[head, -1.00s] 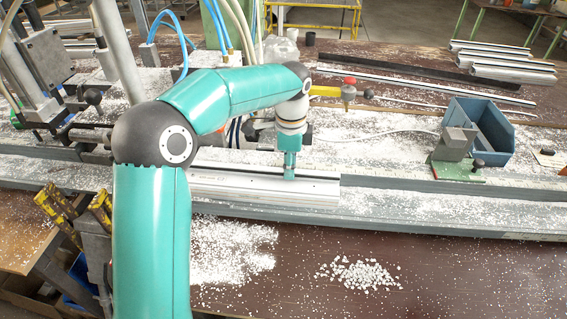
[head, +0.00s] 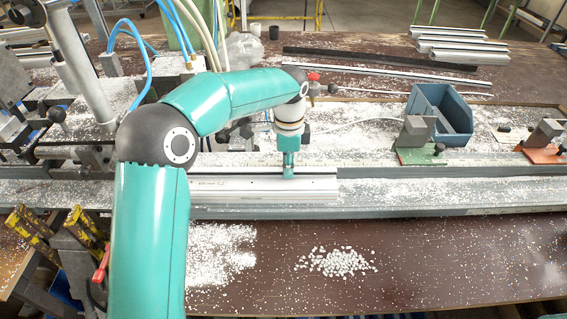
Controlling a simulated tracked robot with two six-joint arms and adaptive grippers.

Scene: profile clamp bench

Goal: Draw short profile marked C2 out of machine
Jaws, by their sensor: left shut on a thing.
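A short silver profile (head: 245,188) lies along the grey rail (head: 430,194) of the machine, left of the picture's middle. My left arm reaches over it from the left, and the left gripper (head: 288,172) points down and is shut on the profile near its right end. The profile's left end is hidden behind my arm. Small marking shows on its face but is too small to read. The machine (head: 85,140) with its clamps and hoses stands at the left. My right gripper is not in view.
A blue bin (head: 440,112) and a green-based stop (head: 418,155) stand behind the rail, with a red-based stop (head: 545,153) farther right. Several profiles (head: 455,45) lie at the back right. White chips (head: 337,262) litter the brown table in front.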

